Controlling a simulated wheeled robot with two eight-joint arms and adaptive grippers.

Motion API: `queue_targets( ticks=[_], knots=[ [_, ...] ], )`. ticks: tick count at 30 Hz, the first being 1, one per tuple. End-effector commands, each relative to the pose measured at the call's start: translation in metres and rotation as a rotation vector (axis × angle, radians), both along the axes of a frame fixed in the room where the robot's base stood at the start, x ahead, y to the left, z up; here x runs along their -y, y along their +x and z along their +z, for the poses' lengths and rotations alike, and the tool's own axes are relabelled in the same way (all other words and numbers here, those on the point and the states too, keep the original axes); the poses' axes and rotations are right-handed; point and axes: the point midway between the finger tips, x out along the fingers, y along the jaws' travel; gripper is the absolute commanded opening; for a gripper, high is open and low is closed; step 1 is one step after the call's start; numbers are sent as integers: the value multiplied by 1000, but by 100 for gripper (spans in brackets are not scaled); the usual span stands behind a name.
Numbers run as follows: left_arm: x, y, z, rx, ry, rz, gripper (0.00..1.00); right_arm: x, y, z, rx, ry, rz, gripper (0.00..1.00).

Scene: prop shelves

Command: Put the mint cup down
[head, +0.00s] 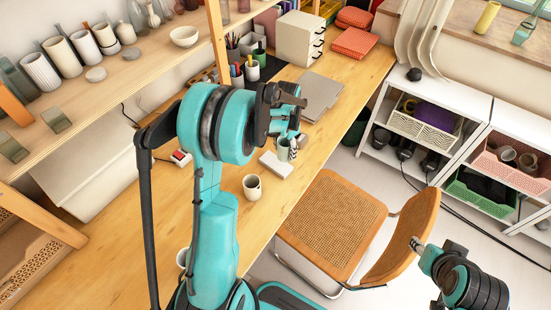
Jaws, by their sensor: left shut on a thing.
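The mint cup (284,151) is pale green and small in the head view. It is upright, just above or on the right edge of a flat white block (274,166) on the wooden desk (225,225); I cannot tell whether it touches. My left gripper (291,142) is shut on it, and the gripper and wrist hide part of it. My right gripper (416,244) is at the lower right, over the floor beside the chair, away from the cup; its fingers are too small to read.
A cream cup (252,187) stands on the desk in front of the white block. A grey laptop (318,95) lies behind. Pen holders (252,70) stand at the back left. A cane chair (333,225) is against the desk's right side. Bare desk lies between cream cup and desk edge.

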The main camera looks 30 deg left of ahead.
Motion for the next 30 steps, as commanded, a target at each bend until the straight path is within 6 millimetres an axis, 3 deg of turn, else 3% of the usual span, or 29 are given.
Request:
queue_targets(
  ticks=[3,8,11,18,30],
  knots=[
    [-23,1,-16,0,0,3,18,0,0,-8,0,0,0,40],
    [-37,1,-23,0,0,1,18,0,0,-10,0,0,0,40],
    [-39,1,-28,0,0,-1,18,0,0,-12,0,0,0,40],
    [-38,1,-63,0,0,0,18,0,0,-26,0,0,0,40],
    [-38,1,-68,0,0,0,18,0,0,-29,0,0,0,40]
  ],
)
